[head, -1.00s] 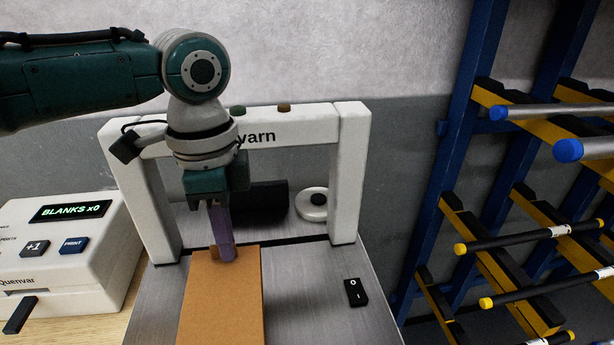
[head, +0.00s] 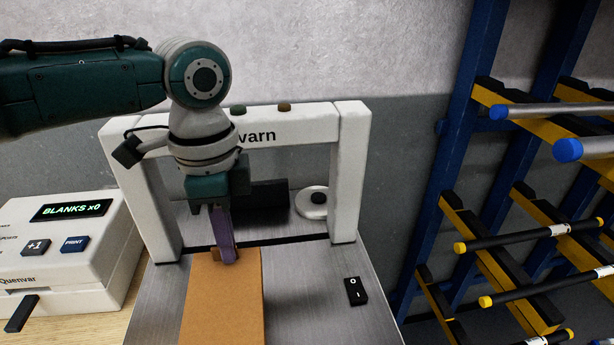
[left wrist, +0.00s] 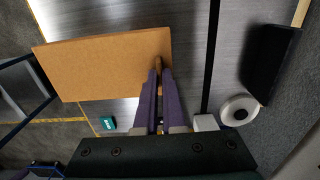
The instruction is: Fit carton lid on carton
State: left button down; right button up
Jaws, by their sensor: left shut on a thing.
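An orange-brown cardboard piece (head: 222,305), which looks like the carton lid, shows low in the head view over a grey metal bed. It also shows in the left wrist view (left wrist: 105,65) as a flat, slightly slanted rectangle. A small brown tab (left wrist: 157,65) stands at its edge on the arch side. My left gripper (head: 229,258) has purple fingers pointing down, shut on this tab; the fingertips (left wrist: 158,74) meet there in the wrist view. I cannot make out a separate carton; whether one lies under the cardboard is hidden. My right gripper is not in view.
A white arch (head: 346,175) spans the metal bed (head: 310,290) behind the cardboard. A black block (head: 268,197), a white roll (head: 311,205) and a black switch (head: 356,291) are near it. A printer (head: 75,250) stands left, a blue-yellow rack (head: 455,150) right.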

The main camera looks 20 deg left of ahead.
pick_arm(q)
jog(key=shift+c, duration=2.3)
grip_release()
jog(key=shift+r, duration=0.15)
notch_tip(320, 180, up, 8)
jog(key=p, duration=0.8)
jog(key=shift+p, duration=0.35)
